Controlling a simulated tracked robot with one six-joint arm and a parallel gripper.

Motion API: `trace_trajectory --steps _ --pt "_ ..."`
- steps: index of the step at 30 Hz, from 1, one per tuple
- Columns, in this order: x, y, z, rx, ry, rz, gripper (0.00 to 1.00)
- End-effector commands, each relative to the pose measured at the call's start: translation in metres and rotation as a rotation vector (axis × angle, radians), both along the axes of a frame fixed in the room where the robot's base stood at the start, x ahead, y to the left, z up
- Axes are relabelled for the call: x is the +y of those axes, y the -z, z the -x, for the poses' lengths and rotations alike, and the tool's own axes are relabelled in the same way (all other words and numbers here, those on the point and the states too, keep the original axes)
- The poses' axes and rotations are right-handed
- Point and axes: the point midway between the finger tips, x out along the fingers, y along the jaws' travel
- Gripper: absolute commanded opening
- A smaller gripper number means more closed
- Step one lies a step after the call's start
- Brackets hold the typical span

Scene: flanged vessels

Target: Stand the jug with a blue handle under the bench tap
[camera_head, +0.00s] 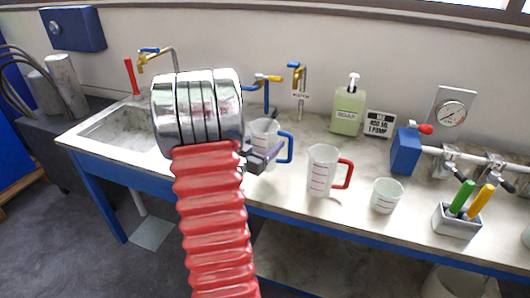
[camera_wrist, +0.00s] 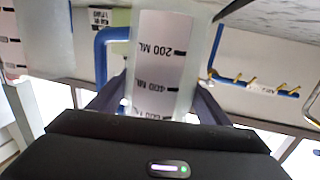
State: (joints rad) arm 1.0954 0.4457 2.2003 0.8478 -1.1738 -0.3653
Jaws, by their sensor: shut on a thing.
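The jug with a blue handle (camera_head: 264,132) is a translucent white measuring jug near the middle of the bench, its handle on the right in the head view. My gripper (camera_head: 262,160) is shut on it, low on its body. In the wrist view the jug (camera_wrist: 165,60) appears inverted between the two fingers (camera_wrist: 160,100), with its volume marks facing the camera. My gripper hides its base in the head view, so I cannot tell whether it touches the bench. Taps stand behind it: one with a yellow-and-blue lever (camera_head: 266,80) and one with a blue lever (camera_head: 297,70).
A red-handled jug (camera_head: 321,170) stands close on the right, then a handleless beaker (camera_head: 386,196). A soap bottle (camera_head: 347,111) and a blue box (camera_head: 405,152) are behind. The sink (camera_head: 125,128) with its own tap (camera_head: 155,55) is left. My arm covers part of the bench.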

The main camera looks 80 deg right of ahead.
Motion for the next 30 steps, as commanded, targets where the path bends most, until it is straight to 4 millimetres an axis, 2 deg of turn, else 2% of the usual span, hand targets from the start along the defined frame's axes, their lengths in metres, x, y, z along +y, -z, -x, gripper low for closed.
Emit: trace_trajectory --steps 3,10,30 --pt "0.000 -0.020 0.000 -0.003 0.000 0.004 0.43" --pt "0.000 -0.041 0.000 0.000 0.000 0.002 0.43" --pt "0.000 -0.044 0.000 0.000 0.000 0.001 0.43"
